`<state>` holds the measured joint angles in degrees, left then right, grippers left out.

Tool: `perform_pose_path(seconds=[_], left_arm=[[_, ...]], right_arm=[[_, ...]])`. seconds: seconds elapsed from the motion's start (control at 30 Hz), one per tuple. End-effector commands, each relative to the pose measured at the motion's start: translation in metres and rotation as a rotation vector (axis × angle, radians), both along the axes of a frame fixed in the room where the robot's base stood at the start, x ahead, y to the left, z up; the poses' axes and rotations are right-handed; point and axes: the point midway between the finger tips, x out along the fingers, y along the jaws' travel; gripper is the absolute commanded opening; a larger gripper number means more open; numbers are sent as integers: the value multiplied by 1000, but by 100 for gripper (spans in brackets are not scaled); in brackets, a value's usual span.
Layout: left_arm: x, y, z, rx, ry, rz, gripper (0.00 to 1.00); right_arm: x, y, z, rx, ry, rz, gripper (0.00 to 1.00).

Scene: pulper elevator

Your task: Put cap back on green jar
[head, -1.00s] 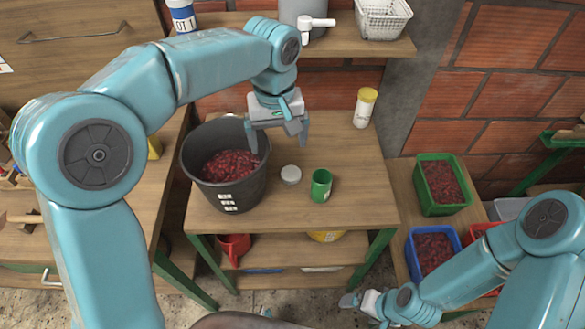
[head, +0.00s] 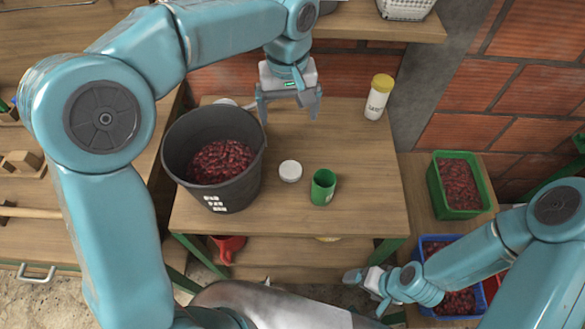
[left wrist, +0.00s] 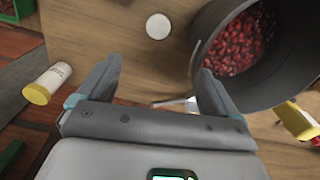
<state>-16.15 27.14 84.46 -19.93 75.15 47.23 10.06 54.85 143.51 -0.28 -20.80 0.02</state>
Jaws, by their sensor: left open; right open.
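The green jar (head: 323,187) stands upright and open-topped on the wooden table. A round white cap (head: 290,171) lies flat on the table just left of the jar; it also shows in the left wrist view (left wrist: 158,26). My left gripper (head: 291,111) is open and empty above the back of the table, behind the cap; its fingers show in the left wrist view (left wrist: 155,85). The green jar is not visible in the left wrist view. My right gripper (head: 362,277) is low at the front right, below the table top, away from the jar and cap.
A dark bucket (head: 174,157) of red cherries stands left of the cap. A white jar with a yellow lid (head: 378,97) stands at the back right. Green (head: 434,185) and blue (head: 411,252) crates of cherries are at the right. The table's front right is clear.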

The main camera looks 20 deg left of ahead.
Motion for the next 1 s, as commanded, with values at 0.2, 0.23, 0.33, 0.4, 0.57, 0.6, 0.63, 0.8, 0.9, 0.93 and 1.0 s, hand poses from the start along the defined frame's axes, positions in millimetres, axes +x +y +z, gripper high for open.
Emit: perform_pose_path(seconds=[0.2,0.23,0.33,0.4,0.57,0.6,0.63,0.8,0.9,0.93,1.0], left_arm=[[-3,-1,-37,0,-1,0,93],[-3,-1,-40,0,-1,0,93],[-4,-1,-48,0,-1,-1,93],[-4,-1,-51,0,-1,-1,93],[-4,-2,-53,0,-1,-1,93],[-4,-2,-53,0,-1,-1,93],[-4,-2,-53,0,-1,-1,93],[-2,-2,-52,0,-1,-1,93],[-2,-2,-57,0,1,-1,93],[-2,-2,-60,0,1,-1,93],[-2,-1,-72,1,4,0,93]], right_arm=[[0,0,-37,0,1,-1,86],[0,0,-40,0,1,-1,86],[0,0,-48,0,0,0,86],[0,0,-52,0,0,0,86],[0,0,-53,0,0,0,86],[0,0,-53,0,0,0,86],[0,0,-53,0,0,0,86],[0,0,-53,0,0,0,86],[0,0,-53,0,0,0,86],[0,0,-54,0,0,0,86],[0,0,-56,0,0,0,86]])
